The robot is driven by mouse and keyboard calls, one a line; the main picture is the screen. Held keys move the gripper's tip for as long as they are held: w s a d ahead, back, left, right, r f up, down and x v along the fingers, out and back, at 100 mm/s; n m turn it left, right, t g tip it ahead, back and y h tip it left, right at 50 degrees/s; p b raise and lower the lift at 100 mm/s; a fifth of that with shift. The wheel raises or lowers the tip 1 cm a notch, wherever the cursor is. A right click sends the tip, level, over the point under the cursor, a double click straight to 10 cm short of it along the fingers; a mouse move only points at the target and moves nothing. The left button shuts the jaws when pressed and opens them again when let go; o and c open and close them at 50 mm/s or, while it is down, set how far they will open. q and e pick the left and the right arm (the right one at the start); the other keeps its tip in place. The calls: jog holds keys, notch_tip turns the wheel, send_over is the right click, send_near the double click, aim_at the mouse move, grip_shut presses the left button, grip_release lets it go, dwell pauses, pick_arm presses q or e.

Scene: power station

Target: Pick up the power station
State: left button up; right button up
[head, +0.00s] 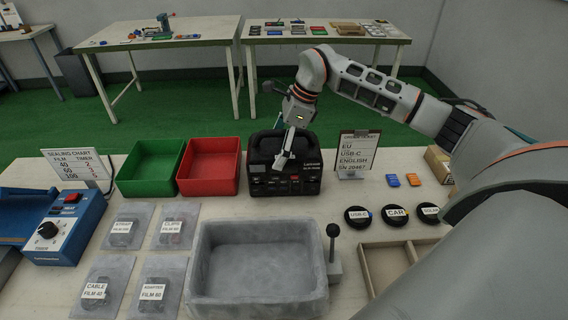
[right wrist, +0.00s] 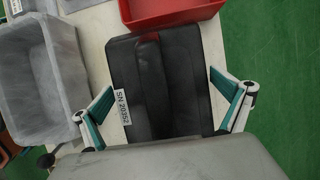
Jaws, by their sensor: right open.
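The power station (head: 258,161) is a black box with a top handle, standing upright on the table behind the grey tray and right of the red bin. The right wrist view shows its dark top (right wrist: 185,75) from above, with a white label reading about "SN 20352". My right gripper (head: 284,160) is above and in front of it, pointing down and hiding part of its front. In the right wrist view the teal-padded fingers of this gripper (right wrist: 162,85) are spread apart, one toward each side of the power station, with nothing held. My left gripper is not visible.
Green bin (head: 125,185) and red bin (head: 210,192) stand left of the power station. A sign stand (head: 356,150) is close on its right. The grey tray (head: 200,275) is in front. Pouches, round black lids, a blue sealer (head: 75,235) and a wooden tray fill the rest.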

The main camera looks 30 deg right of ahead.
jog(key=shift+f, duration=0.15)
dwell(0.3)
jog(key=c, duration=1.9)
jog(key=shift+w+r, duration=0.1)
jog(key=shift+r, duration=0.15)
